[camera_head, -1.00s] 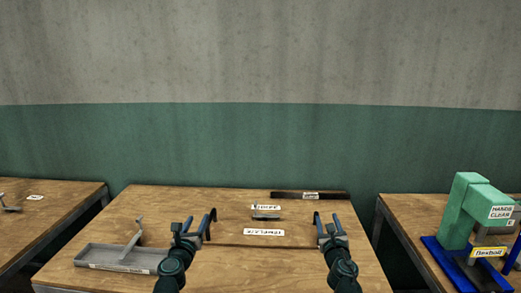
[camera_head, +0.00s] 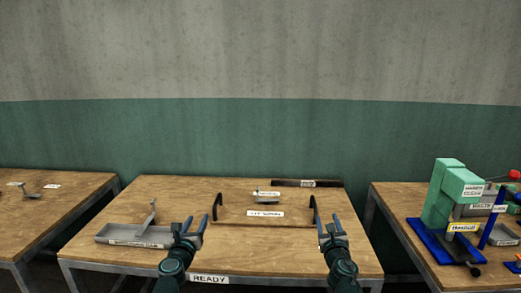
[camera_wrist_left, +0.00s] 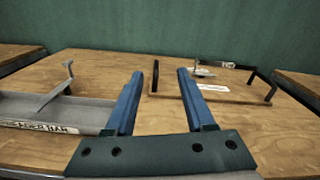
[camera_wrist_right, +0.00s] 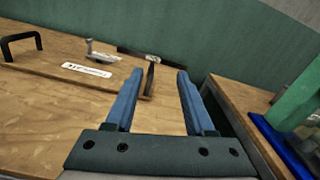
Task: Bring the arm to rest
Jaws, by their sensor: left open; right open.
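My left gripper (camera_head: 187,230) is open and empty above the near part of the middle table. My right gripper (camera_head: 334,230) is open and empty above the right part of the same table. Its fingers (camera_wrist_right: 157,95) also stand apart in the right wrist view, with nothing between them. Both grippers are apart from the board with black handles, which lies beyond and between them.
The middle table (camera_head: 110,213) bears a grey tray (camera_head: 115,238) at left, a wooden board (camera_head: 285,220) with two upright black handles, a small metal part (camera_head: 268,197) and a dark bar (camera_head: 290,183). A green press (camera_head: 440,200) stands on the right table (camera_head: 388,195). Another table (camera_head: 60,190) is at left.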

